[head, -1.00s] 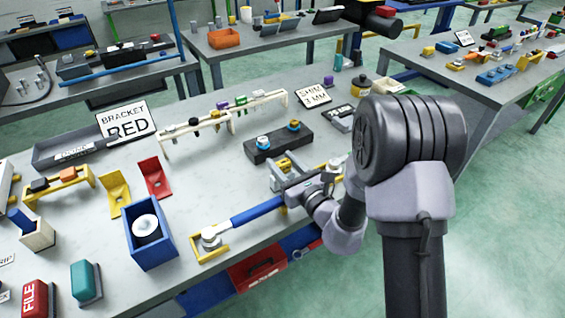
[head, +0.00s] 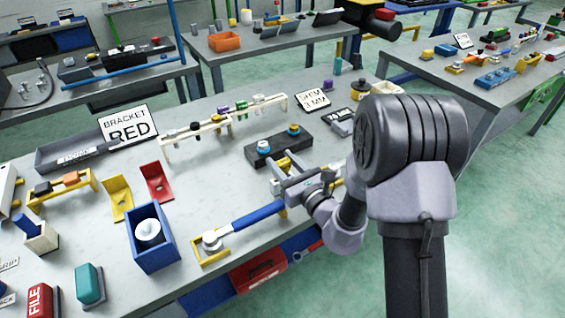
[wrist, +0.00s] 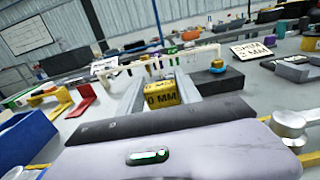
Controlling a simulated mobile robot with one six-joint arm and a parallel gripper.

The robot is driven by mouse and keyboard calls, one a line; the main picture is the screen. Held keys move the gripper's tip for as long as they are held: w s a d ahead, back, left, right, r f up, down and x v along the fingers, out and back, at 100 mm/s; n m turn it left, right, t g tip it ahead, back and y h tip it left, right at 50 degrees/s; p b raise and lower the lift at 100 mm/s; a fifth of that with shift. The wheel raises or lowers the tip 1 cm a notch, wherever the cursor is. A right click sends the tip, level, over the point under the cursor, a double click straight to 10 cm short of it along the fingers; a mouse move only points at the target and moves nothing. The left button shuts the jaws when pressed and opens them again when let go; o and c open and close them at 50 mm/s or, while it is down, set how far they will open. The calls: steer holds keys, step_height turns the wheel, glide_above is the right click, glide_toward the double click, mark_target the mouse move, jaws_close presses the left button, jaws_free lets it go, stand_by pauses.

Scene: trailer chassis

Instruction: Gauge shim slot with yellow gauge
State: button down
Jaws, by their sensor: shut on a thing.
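The yellow gauge (wrist: 162,95), a small yellow block with black lettering ending in "0 MM", stands between the fingers of my gripper (wrist: 161,92) in the wrist view. My gripper (head: 288,166) is shut on it. In the head view the gauge is mostly hidden by my fingers. I cannot make out the shim slot or whether the gauge touches the block.
A "SHIM" sign (head: 313,94) stands behind the dark block. A cream rack (head: 196,140) with hanging pieces is at its left. A blue-handled tool (head: 258,215) in a yellow holder and a blue box (head: 152,255) are nearer the front. Bare table lies left of my gripper.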

steer(key=shift+r+p, duration=2.4)
steer(key=shift+r, duration=0.65)
steer(key=shift+f, duration=0.1)
